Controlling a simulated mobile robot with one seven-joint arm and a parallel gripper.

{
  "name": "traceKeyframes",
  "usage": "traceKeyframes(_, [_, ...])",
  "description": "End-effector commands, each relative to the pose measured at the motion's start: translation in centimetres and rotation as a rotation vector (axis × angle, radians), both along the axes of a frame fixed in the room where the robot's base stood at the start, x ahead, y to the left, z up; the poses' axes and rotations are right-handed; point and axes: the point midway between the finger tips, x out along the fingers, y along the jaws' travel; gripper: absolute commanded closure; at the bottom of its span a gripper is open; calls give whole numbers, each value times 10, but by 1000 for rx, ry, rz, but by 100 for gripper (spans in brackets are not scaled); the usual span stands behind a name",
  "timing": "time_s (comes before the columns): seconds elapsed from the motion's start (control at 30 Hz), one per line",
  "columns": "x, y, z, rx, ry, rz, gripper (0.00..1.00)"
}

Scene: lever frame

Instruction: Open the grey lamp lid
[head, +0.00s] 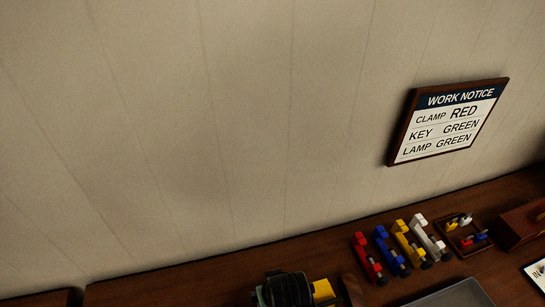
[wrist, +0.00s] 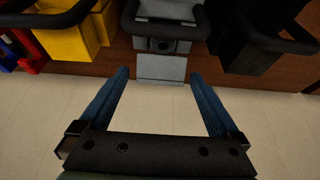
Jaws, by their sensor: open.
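In the wrist view a grey boxy lamp (wrist: 165,30) stands at the top middle, with a dark bar across it and a dark round part on its near face. A lighter grey block (wrist: 160,68) is just below that face. Which part is the lid, and whether it is open, I cannot tell. My gripper (wrist: 160,80) is open, its two blue fingers spread wide with nothing between them. The fingertips point towards the lamp, one to each side of the lighter block in the picture; contact is not clear. I cannot pick out the grey lamp in the head view.
A yellow box (wrist: 70,40) is left of the lamp, a black one (wrist: 255,40) right. Pale floor lies below the wooden edge. The head view shows a work notice (head: 447,122), several coloured clamps, a small parts tray (head: 452,232) and a grey tray (head: 455,295).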

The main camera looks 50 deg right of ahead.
Motion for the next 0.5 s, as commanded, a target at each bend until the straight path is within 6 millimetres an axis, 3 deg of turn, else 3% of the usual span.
traceKeyframes(0.33, [1,-1,-2,-1,-1,0,4])
traceKeyframes(0.5, [1,-1,-2,-1,-1,0,35])
